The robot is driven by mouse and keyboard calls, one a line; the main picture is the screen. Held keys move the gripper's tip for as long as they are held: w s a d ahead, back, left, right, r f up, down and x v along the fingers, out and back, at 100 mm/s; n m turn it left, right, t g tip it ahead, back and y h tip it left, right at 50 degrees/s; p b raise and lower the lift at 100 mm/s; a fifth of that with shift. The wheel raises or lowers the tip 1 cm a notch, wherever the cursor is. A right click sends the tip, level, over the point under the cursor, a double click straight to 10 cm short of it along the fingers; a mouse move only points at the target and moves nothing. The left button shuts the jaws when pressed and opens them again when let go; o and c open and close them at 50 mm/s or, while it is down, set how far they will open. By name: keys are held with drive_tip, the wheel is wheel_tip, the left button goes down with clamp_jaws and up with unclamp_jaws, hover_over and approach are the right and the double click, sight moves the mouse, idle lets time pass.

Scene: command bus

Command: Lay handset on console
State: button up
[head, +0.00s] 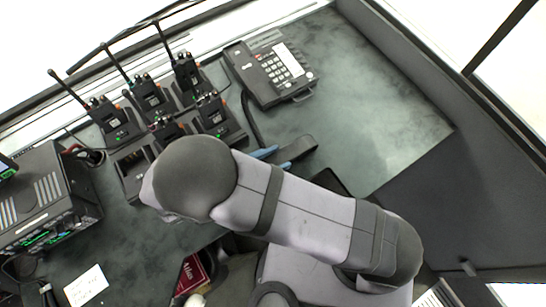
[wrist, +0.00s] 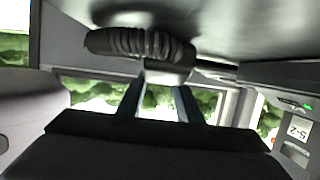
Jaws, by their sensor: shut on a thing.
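The console (head: 290,66) is a dark desk phone with a keypad and a white label panel, at the top centre of the head view on the green-grey desk. The handset (head: 299,149) is a dark bar below the phone, partly hidden by my arm. In the wrist view the handset (wrist: 115,42) shows as a dark, ribbed piece across the upper middle. My gripper (head: 268,154) is shut on the handset, its bluish fingers also showing in the wrist view (wrist: 160,92). The handset is apart from the phone in the head view; its height above the desk is unclear.
Several handheld radios (head: 150,95) with antennas stand in chargers left of the phone. A larger radio unit (head: 40,200) is at far left, with a paper note (head: 86,286) and a red book (head: 191,274) in front. Desk right of the phone is clear (head: 370,110). A dark cord runs below the phone.

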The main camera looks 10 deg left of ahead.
drive_tip(key=shift+f, duration=0.15)
drive_tip(key=o, duration=1.3)
drive_tip(key=shift+a, duration=0.1)
drive_tip(key=b+v, duration=0.1)
drive_tip(key=v, duration=0.4)
drive_tip(key=shift+s+a+b, duration=0.25)
drive_tip(key=shift+s+b, duration=0.05)
drive_tip(key=shift+v, duration=0.75)
